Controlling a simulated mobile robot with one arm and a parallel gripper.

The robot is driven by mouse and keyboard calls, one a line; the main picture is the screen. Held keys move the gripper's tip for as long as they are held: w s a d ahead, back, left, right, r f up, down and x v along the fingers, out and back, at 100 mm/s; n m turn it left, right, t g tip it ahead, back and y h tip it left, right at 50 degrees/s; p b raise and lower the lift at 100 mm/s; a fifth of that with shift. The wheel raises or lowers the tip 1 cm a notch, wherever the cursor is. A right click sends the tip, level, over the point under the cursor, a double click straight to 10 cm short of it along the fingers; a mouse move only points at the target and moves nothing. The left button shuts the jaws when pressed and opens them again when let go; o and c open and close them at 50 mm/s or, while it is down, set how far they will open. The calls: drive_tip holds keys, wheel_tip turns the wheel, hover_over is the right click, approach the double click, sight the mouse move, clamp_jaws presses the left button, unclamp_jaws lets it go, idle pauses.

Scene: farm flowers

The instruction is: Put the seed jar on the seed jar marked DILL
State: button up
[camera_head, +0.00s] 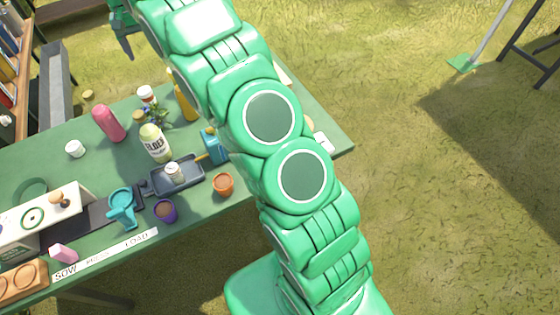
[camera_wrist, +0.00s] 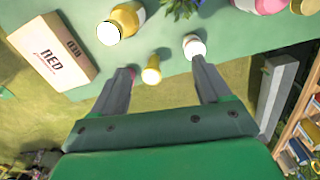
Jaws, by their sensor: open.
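My gripper (camera_wrist: 165,72) is open and empty, with its two grey fingers spread at the table's back edge; in the head view it shows at the upper left (camera_head: 125,42). A white-lidded jar (camera_wrist: 194,46) is by the right fingertip; contact cannot be told. In the head view a white-lidded jar (camera_head: 147,94) stands near the back edge, and a small pale jar (camera_head: 174,170) sits on the dark tray (camera_head: 190,182). No DILL label is readable, so I cannot tell which jar bears it.
A yellow bottle (camera_wrist: 125,22) and a white box (camera_wrist: 48,52) stand left of my fingers. A pink bottle (camera_head: 108,123), a large pale bottle (camera_head: 155,143), a teal scoop-like item (camera_head: 121,206) and pots crowd the green table (camera_head: 95,182). My arm hides its right part.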

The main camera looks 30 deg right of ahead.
drive_tip(key=s+d+r, duration=0.3)
drive_tip(key=s, duration=0.5)
drive_tip(key=s+d+r, duration=0.3)
drive_tip(key=s, duration=0.5)
drive_tip(key=s+d+r, duration=0.3)
drive_tip(key=s+d, duration=0.1)
drive_tip(key=s, duration=0.4)
drive_tip(key=s+d+f+n, duration=0.1)
drive_tip(key=s+f, duration=0.1)
drive_tip(key=s, duration=1.4)
drive_tip(key=s+d+f+g, duration=0.1)
drive_tip(key=s+d+f, duration=0.1)
drive_tip(key=s, duration=1.4)
drive_tip(key=shift+d+f+n+g, duration=0.2)
drive_tip(key=shift+f+n+g, duration=0.1)
drive_tip(key=shift+f+n, duration=0.15)
drive_tip(key=shift+a, duration=0.1)
